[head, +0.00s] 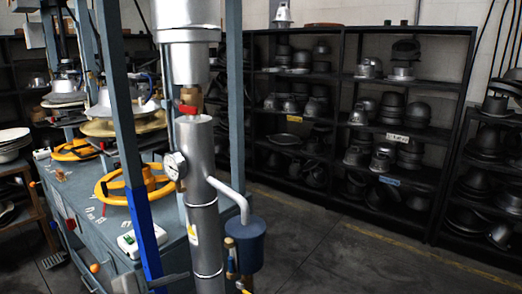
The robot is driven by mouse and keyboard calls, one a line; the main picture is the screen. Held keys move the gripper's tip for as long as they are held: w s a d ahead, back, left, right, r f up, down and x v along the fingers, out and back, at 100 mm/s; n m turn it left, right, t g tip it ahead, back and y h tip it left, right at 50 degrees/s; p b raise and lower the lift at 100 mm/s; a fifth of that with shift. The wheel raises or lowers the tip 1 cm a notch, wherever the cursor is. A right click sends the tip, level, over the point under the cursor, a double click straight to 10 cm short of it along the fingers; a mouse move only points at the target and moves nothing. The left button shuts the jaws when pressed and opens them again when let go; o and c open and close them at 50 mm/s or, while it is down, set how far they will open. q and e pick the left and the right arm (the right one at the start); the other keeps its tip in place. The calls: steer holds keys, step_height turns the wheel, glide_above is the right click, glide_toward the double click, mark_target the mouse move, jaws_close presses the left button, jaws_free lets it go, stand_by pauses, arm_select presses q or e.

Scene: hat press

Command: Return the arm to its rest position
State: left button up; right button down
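Neither of my grippers and no part of my arms that I can make out shows in the head view. The hat press stands at the left and centre. Its silver cylinder and pipe (203,205) rise upright in front, with a round gauge (175,166) on the side. A yellow handwheel (138,184) lies over the blue-grey press table (172,246). A second yellow handwheel (75,150) sits further back.
Black shelves (340,76) full of dark and metallic hat moulds line the back and right. A blue post (145,232) and a blue canister (246,246) stand close in front. White bowls (12,142) are stacked at the far left. The floor (350,255) at the right is clear.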

arm_select(q)
steer(key=s+f+n+g+y, duration=0.1)
steer(key=s+f+n+y, duration=0.1)
steer(key=s+f+n, duration=0.35)
steer(key=s+f+n+g+y, duration=0.1)
steer(key=s+f+n+g, duration=0.1)
steer(key=s+f, duration=0.65)
steer(key=s+a+f+n+g+y, duration=0.2)
steer(key=s+f+n, duration=0.1)
steer(key=s+f, duration=0.5)
steer(key=s+a+f+n+g+y, duration=0.2)
steer(key=s+a+f+n+g, duration=0.15)
steer(key=s+f, duration=0.4)
step_height(320, 180, down, 24)
steer(key=d+t, duration=0.1)
steer(key=d, duration=0.2)
steer(key=s+f, duration=0.5)
steer(key=f, duration=0.3)
steer(key=s+a+f, duration=0.1)
steer(key=s+f, duration=0.4)
steer(key=f, duration=0.4)
steer(key=shift+s+h, duration=0.25)
steer(key=shift+h, duration=0.15)
